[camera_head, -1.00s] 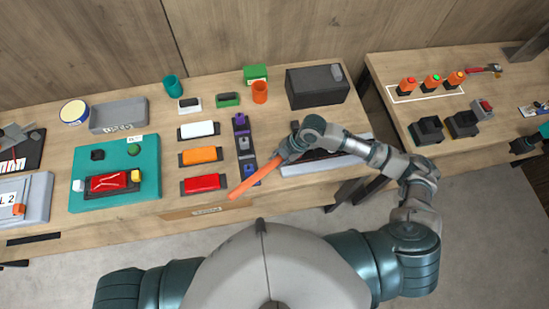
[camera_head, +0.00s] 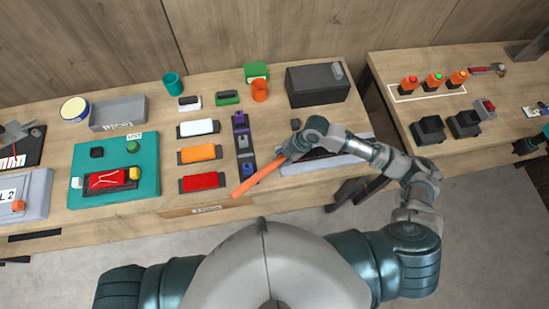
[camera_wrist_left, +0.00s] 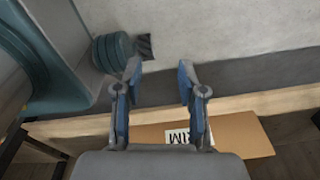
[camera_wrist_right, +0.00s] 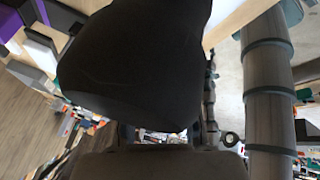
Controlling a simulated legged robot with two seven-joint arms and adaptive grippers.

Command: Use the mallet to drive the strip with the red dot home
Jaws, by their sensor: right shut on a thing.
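My right gripper (camera_head: 286,155) is shut on the mallet, whose orange handle (camera_head: 258,178) points down-left over the table's front edge. A large dark body, which looks like the mallet's head (camera_wrist_right: 135,65), fills the middle of the right wrist view and hides the fingers. I cannot make out a red dot on any strip. White (camera_head: 199,127), orange (camera_head: 199,154) and red (camera_head: 201,181) blocks sit in dark holders left of the mallet. My left gripper (camera_wrist_left: 157,95) is open and empty in the left wrist view; it does not show in the head view.
A grey tray (camera_head: 328,159) lies partly under my right arm. A black box (camera_head: 317,86) stands behind it. A teal board (camera_head: 115,170) is at the left. A second table (camera_head: 475,110) stands right, past a gap.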

